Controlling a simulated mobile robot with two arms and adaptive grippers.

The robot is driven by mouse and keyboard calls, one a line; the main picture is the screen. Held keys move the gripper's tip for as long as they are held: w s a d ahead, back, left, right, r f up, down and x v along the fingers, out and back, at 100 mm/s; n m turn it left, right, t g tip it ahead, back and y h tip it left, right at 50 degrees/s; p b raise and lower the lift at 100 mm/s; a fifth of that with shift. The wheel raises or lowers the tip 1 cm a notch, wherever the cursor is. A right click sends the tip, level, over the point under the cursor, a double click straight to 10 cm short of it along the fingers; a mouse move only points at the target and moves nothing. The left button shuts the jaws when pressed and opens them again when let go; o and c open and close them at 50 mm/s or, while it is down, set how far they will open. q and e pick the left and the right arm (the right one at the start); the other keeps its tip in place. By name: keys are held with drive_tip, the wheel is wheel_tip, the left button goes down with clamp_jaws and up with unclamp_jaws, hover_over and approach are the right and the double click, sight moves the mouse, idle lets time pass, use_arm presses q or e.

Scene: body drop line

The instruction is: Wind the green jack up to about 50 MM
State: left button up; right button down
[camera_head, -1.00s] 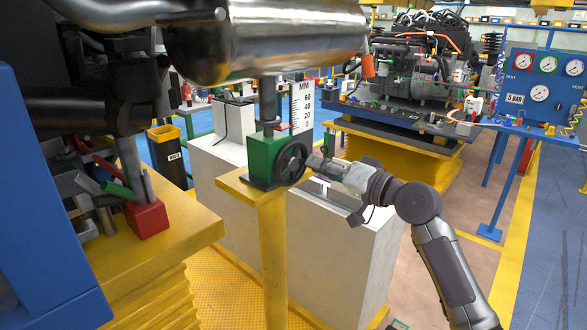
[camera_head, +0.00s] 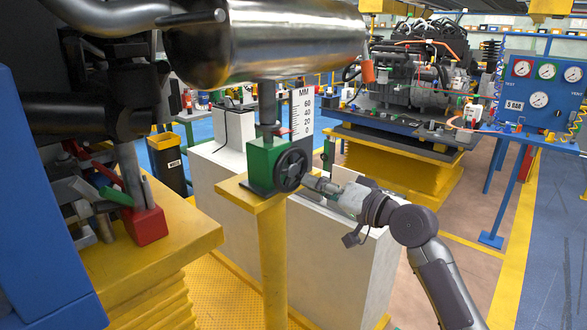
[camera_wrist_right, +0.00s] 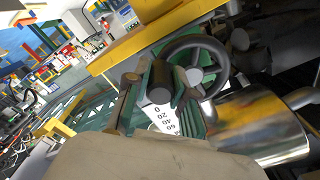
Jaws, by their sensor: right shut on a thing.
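The green jack (camera_head: 261,165) stands on a yellow post, with a black handwheel (camera_head: 290,170) on its right side. Its dark ram (camera_head: 267,112) rises to just under a shiny metal cylinder (camera_head: 285,42); I cannot tell if they touch. A white MM scale (camera_head: 303,112) marked 0 to 60 stands behind the jack; I cannot read a height. My right gripper (camera_head: 313,182) is at the wheel's lower right edge. In the right wrist view its fingers (camera_wrist_right: 160,85) are shut on the wheel's dark knob (camera_wrist_right: 163,78), beside the handwheel (camera_wrist_right: 200,62). My left gripper is out of view.
A yellow platform (camera_head: 165,262) with a red block (camera_head: 150,225) stands at the left. A pale cabinet (camera_head: 340,262) is behind the post, under my right forearm. An engine (camera_head: 410,80) stands on a yellow lift at the back. The floor at the right is open.

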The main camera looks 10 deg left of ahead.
sight(290, 193)
drive_tip(key=shift+s+a+f, duration=0.7)
drive_tip(key=shift+s+f, duration=0.15)
drive_tip(key=shift+s, duration=0.05)
drive_tip(key=shift+p, duration=0.35)
drive_tip(key=shift+s+a+r+p, duration=0.2)
drive_tip(key=shift+s+a+p, duration=0.25)
drive_tip(key=shift+p, duration=0.25)
drive_tip(key=shift+s+a+p, duration=0.15)
drive_tip(key=shift+s+p, duration=0.15)
drive_tip(key=shift+s, duration=0.05)
drive_tip(key=shift+s+a, duration=0.15)
drive_tip(key=shift+s, duration=0.05)
